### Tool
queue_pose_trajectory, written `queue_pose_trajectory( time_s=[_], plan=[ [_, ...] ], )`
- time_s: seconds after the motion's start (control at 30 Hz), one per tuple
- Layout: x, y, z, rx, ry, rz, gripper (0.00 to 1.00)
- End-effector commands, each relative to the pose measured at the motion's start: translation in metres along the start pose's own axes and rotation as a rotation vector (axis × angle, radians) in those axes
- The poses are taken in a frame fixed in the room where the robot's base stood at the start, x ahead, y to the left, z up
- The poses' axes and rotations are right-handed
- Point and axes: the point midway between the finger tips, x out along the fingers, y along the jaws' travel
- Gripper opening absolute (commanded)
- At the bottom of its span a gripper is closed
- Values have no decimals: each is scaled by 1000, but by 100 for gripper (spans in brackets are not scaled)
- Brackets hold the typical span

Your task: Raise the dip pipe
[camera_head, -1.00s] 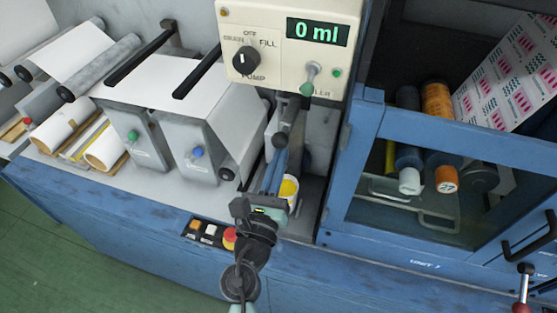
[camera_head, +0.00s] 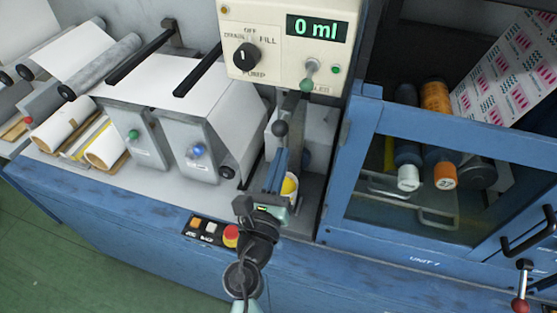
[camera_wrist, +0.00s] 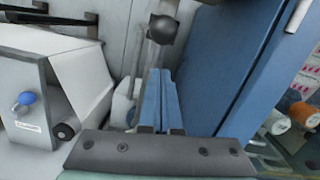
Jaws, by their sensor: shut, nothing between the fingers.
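The dip pipe assembly hangs below the pump panel. A dark ball knob (camera_head: 281,129) shows on it in the head view, with a dark upright bar behind. The same knob (camera_wrist: 163,28) is at the top centre of the wrist view. A cup of yellow liquid (camera_head: 289,188) stands below, partly hidden by my gripper. My gripper (camera_head: 280,153) has its blue fingers shut and empty, pointing up just below the knob. In the wrist view the fingers (camera_wrist: 159,75) lie side by side below the knob, with a small visible gap to it. The pipe's lower end cannot be made out.
The cream pump panel (camera_head: 290,40) reads 0 ml, above my gripper. A blue framed cabinet (camera_head: 357,140) stands close on the right. Grey roller brackets (camera_head: 190,140) stand on the left. Control buttons and a red stop button (camera_head: 231,236) are on the front edge.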

Motion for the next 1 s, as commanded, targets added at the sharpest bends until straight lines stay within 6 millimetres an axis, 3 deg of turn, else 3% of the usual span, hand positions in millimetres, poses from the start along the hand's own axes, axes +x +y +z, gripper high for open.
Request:
queue_pose_trajectory(
  time_s=[0.07,0.3,0.5,0.7,1.0],
  plan=[
    [1,3,-22,0,1,1,0],
    [-54,3,-17,1,5,4,0],
    [-86,3,-16,-1,4,4,0],
    [-98,2,-14,0,2,1,0],
    [-99,2,-13,0,2,1,0]
  ],
)
